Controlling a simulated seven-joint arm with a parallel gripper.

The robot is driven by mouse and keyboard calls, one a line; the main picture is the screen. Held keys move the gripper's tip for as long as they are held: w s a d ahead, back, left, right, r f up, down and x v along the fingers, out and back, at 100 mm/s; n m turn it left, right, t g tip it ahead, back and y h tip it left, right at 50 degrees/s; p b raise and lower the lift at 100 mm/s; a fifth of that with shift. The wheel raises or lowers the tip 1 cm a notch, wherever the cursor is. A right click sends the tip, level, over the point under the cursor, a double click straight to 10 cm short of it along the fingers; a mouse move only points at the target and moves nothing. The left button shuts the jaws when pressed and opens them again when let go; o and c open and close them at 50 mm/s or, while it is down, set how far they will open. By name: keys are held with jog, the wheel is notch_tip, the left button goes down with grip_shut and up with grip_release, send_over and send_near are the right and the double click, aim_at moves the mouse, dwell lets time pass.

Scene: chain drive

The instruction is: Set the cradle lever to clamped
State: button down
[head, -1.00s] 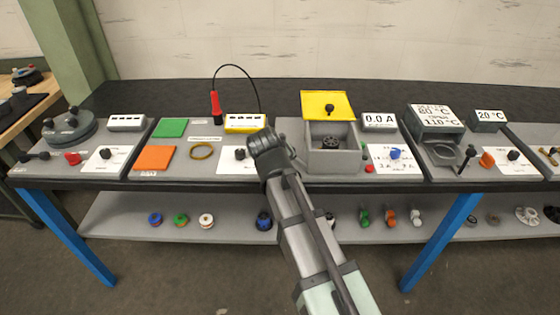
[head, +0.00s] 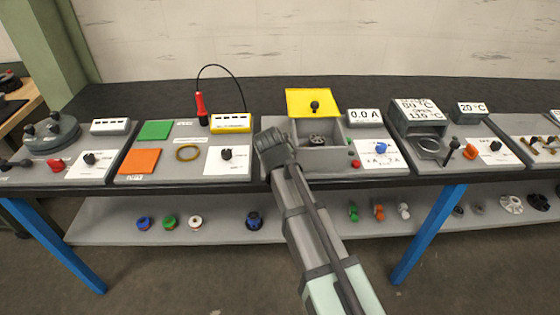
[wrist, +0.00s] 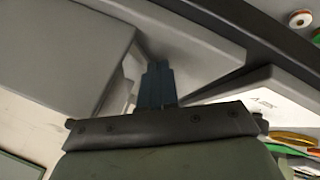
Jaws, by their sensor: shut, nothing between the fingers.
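My gripper (head: 273,142) is over the front part of the bench, between a white card with a black knob (head: 227,153) and an open grey box (head: 325,160). In the wrist view its dark fingers (wrist: 157,84) are together with nothing between them. I cannot tell for certain which part is the cradle lever. Small lever-like parts (head: 545,144) show at the far right edge. A black handle (head: 453,147) stands by the grey temperature unit, and another black handle (head: 10,163) lies at the far left. Their settings are too small to read.
The box's yellow lid (head: 313,102) stands raised behind it. A red probe (head: 201,106) with a looping cable stands to the left. Orange (head: 138,162) and green (head: 155,130) pads lie further left. A lower shelf (head: 120,231) holds several small parts.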

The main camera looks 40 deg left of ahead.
jog(key=shift+w+d, duration=0.25)
jog(key=shift+w, duration=0.1)
jog(key=shift+s, duration=0.55)
jog(key=s, duration=0.1)
jog(key=s+r, duration=0.1)
jog(key=s, duration=0.1)
jog(key=shift+s, duration=0.3)
jog(key=v, duration=0.8)
jog(key=shift+d+r, duration=0.3)
jog(key=shift+d, duration=0.05)
